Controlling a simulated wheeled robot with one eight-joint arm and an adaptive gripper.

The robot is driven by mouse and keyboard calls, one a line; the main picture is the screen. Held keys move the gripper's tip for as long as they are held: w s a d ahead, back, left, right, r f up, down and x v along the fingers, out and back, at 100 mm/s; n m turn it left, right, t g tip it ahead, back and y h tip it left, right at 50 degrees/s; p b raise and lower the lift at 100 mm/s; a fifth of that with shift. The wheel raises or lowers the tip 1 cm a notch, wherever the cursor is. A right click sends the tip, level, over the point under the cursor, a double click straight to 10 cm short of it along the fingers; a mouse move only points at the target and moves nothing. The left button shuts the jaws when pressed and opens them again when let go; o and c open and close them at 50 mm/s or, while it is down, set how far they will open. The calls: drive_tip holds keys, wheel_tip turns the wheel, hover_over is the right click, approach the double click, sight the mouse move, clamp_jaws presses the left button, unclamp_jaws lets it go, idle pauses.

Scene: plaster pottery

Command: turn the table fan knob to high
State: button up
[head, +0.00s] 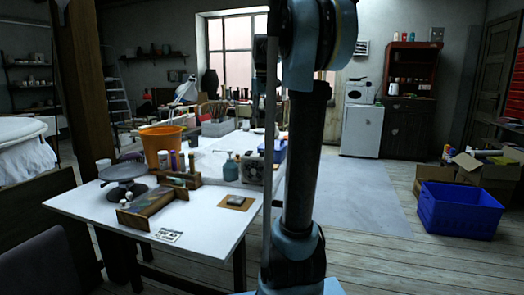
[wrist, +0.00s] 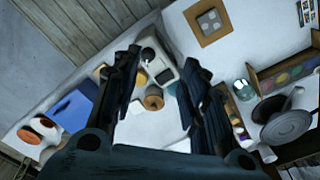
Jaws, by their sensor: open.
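The table fan (head: 253,168) is a small boxy grey unit with a round grille. It stands near the right edge of the white table (head: 210,222), partly beside my arm in the head view. In the wrist view a pale box that looks like the fan (wrist: 166,70) lies beyond and between my fingers, with a dark round part on it. I cannot make out the knob or its setting. My gripper (wrist: 160,62) is open and empty, pointing down over the table, and looks apart from the fan. In the head view my arm hides part of the scene.
A teal bottle (head: 231,171) stands just left of the fan. A small wooden board (head: 236,202) lies in front of it. A blue bin (head: 279,150) sits behind. A wooden rack (head: 152,204), a turntable (head: 124,173) and an orange bucket (head: 161,146) fill the left side.

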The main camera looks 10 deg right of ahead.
wheel_tip(320, 180, up, 2)
drive_tip(key=r, duration=0.1)
hover_over(262, 153)
drive_tip(key=w, duration=0.1)
drive_tip(key=f, duration=1.7)
drive_tip(key=shift+w+d+f, duration=0.1)
drive_tip(key=shift+d+f, duration=0.1)
drive_tip(key=shift+f, duration=0.1)
clamp_jaws()
